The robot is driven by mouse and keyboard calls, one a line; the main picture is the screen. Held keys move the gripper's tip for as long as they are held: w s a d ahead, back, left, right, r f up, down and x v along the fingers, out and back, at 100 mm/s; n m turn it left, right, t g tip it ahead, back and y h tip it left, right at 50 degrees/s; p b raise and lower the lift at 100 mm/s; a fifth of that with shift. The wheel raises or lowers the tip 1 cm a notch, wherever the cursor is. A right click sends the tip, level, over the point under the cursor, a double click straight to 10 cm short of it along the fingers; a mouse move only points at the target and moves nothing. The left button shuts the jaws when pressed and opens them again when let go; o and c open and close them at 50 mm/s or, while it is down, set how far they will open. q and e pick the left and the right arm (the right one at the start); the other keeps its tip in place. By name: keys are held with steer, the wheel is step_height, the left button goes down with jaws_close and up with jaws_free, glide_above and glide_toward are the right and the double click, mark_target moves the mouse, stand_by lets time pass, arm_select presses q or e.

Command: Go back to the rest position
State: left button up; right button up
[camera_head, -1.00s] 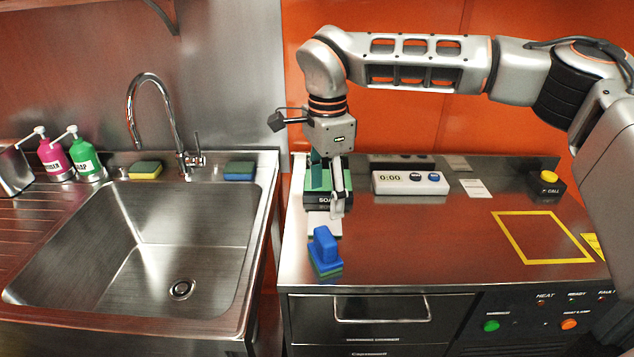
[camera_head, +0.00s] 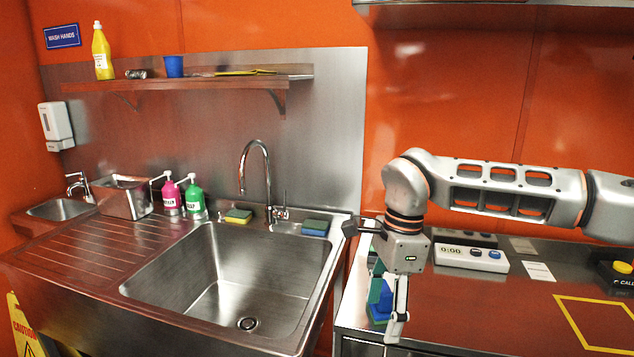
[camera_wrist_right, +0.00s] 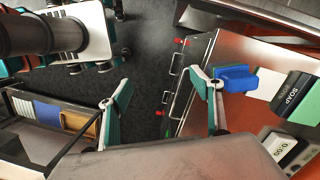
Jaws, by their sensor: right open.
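My right gripper (camera_head: 390,312) hangs from its arm above the left end of the steel counter (camera_head: 485,305). In the right wrist view its two teal-padded fingers (camera_wrist_right: 160,98) are spread apart with nothing between them. A blue block with a green underside (camera_head: 381,303) sits on the counter, partly hidden behind the gripper in the head view. In the right wrist view the blue block (camera_wrist_right: 236,78) shows just right of the right finger, outside the jaws. Whether the finger touches it I cannot tell. My left gripper is not in view.
A soap-labelled block (camera_wrist_right: 297,98) and a white timer (camera_head: 471,258) stand on the counter. A yellow call button (camera_head: 622,268) is at the far right. The sink (camera_head: 235,280) with its tap (camera_head: 257,165) lies left. A shelf (camera_head: 190,84) hangs above.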

steer(key=s+a+f+g+y, duration=0.25)
steer(key=s+a, duration=0.25)
steer(key=a, duration=0.3)
steer(key=s+a+f+g+y, duration=0.2)
steer(key=s+a+f+y, duration=0.15)
steer(key=s+a, duration=0.4)
steer(key=s+a+r+m+y, duration=0.2)
steer(key=a+r+m+y, duration=0.75)
steer(key=a+y, duration=0.2)
steer(key=w+d+f+m+t+h, duration=0.2)
steer(key=w+d+f+m+t, duration=0.35)
steer(key=m+t, duration=0.6)
steer(key=w+d+f+m+t+h, duration=0.1)
steer(key=w+d+f+m+t, duration=0.65)
steer(key=m, duration=0.65)
steer(key=s+d+f+m+t+h, duration=0.1)
steer(key=s+d+f+m+h, duration=0.2)
steer(key=d+f+m+h, duration=0.4)
steer(key=s+d+f+m+h, duration=0.35)
steer(key=d+f, duration=0.25)
steer(key=f, duration=0.2)
steer(key=s+d+f+m+g+h, duration=0.2)
steer(key=s+d+f+m+g, duration=0.2)
steer(key=s+d+f, duration=0.5)
step_height(320, 180, down, 4)
steer(key=shift+s+r+m+h, duration=0.25)
steer(key=shift+s+m+h, duration=0.05)
steer(key=shift+s+m, duration=0.55)
